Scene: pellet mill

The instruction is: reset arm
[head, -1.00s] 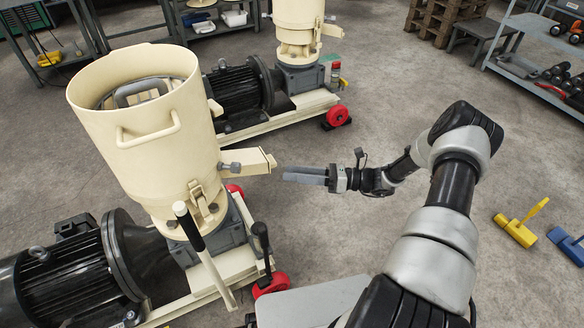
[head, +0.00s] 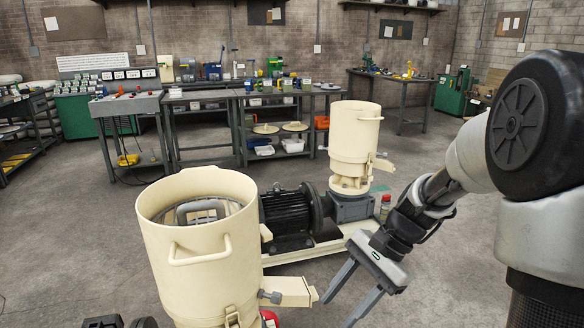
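My gripper (head: 352,303) is at the lower middle right in the head view. Its two grey fingers are spread apart and point down and to the left, with nothing between them. It hangs just right of the near pellet mill (head: 203,250), a cream drum with a side handle and an outlet chute (head: 290,291). The fingers look close to the chute in the picture, but I cannot tell the true distance. My arm reaches in from the right edge.
A second cream pellet mill (head: 355,140) with a black motor (head: 287,217) stands behind. Workbenches (head: 235,97) with tools line the back. A control desk (head: 122,103) stands at the left rear. Open floor (head: 440,285) lies on the right.

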